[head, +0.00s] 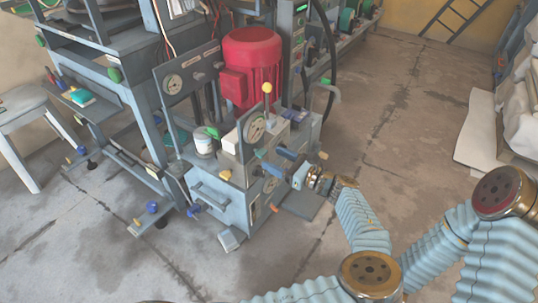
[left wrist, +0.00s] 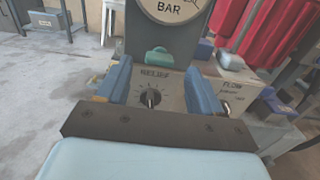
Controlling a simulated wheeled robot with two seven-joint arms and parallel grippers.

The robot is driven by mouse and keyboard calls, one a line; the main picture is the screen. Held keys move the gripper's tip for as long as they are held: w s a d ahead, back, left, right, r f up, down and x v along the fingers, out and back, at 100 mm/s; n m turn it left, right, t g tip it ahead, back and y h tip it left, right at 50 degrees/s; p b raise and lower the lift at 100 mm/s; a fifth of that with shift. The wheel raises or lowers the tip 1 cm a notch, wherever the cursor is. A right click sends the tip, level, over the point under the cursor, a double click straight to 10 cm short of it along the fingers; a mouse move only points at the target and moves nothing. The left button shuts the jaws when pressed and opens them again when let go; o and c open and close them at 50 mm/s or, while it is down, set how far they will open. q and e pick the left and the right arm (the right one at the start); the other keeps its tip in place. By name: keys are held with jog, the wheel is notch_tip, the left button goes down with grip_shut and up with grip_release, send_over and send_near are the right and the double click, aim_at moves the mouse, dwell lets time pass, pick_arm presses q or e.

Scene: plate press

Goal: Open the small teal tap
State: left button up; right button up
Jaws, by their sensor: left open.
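The small teal tap (left wrist: 157,57) sits below the round BAR gauge (left wrist: 172,8) in the left wrist view, at the back of the RELIEF panel (left wrist: 172,82). My left gripper (left wrist: 160,68) is open, with one blue finger on each side of the view of the tap. Nothing is held between the fingers. I cannot tell how far the tap lies beyond the fingertips. In the head view my left gripper (head: 271,159) is at the front of the machine, below the gauge (head: 257,128); the tap is hard to pick out there. My right gripper is not in view.
A black knob (left wrist: 150,97) shows between the fingers, and a FLOW panel (left wrist: 234,88) lies to the right. A red motor (head: 252,66) and a yellow-topped lever (head: 267,91) rise behind. Open floor (head: 395,130) lies right of the machine.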

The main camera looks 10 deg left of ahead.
aim_at(265, 154)
pick_arm(q)
jog(key=shift+x, duration=1.6)
jog(key=shift+c, duration=0.5)
jog(key=c, duration=1)
